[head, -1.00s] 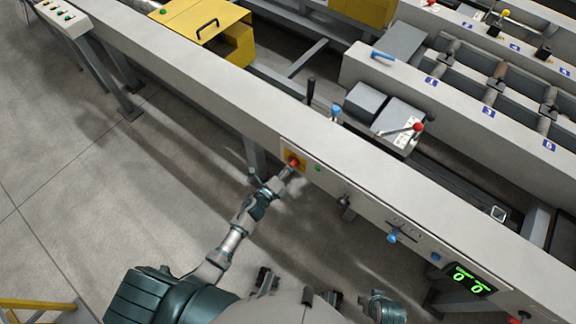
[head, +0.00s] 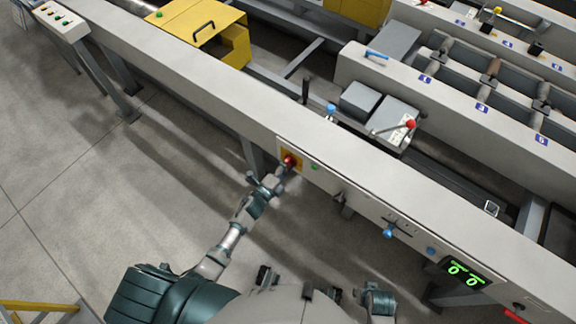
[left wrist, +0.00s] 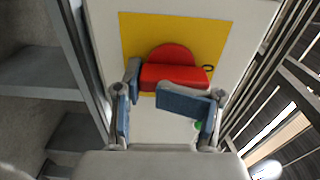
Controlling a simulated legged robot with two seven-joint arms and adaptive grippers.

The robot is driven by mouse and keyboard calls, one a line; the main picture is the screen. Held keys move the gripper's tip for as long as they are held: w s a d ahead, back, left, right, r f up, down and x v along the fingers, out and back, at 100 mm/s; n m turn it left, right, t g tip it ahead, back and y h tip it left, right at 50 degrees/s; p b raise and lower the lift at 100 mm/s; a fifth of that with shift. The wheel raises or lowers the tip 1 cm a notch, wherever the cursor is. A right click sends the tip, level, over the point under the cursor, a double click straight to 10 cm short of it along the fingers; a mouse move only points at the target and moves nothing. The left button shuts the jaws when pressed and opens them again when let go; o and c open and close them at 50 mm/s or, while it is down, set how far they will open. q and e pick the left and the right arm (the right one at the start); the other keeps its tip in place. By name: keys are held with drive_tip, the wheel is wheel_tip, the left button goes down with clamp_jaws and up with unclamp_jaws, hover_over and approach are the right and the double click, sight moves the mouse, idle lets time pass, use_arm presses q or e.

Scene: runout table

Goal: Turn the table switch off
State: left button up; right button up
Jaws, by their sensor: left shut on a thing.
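The table switch is a red rotary knob (head: 289,161) on a yellow plate on the side face of the runout table (head: 215,98). In the left wrist view the red knob (left wrist: 175,75) lies with its bar roughly level across the yellow plate (left wrist: 215,38). My left gripper (head: 278,178) reaches the knob from below in the head view. Its blue-padded fingers (left wrist: 160,92) are shut on the knob's bar, one at its left end and one across its lower right. The gripper hides part of the knob in the head view. My right gripper is not clearly in view.
A green button (head: 314,167) sits just right of the switch. Farther right are a blue knob (head: 388,233) and a green-lit display (head: 466,272). A lever with a red ball (head: 410,124) stands on the table's far side. Open floor lies at left.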

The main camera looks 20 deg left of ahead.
use_arm(q)
drive_tip(key=shift+w+a+r, duration=0.1)
drive_tip(key=shift+w+r, duration=0.1)
drive_tip(key=shift+r, duration=0.3)
drive_tip(key=shift+w+r, duration=0.2)
drive_tip(key=shift+r, duration=0.25)
drive_tip(key=o, duration=1.7)
drive_tip(key=shift+s, duration=0.1)
drive_tip(key=shift+s+f, duration=0.15)
drive_tip(key=shift+s+a+f, duration=0.1)
drive_tip(key=shift+f, duration=0.05)
drive_tip(key=shift+s+f, duration=0.1)
drive_tip(key=shift+s, duration=0.1)
drive_tip(key=v, duration=1.1)
drive_tip(key=shift+s+a, duration=0.15)
drive_tip(key=shift+a, duration=0.1)
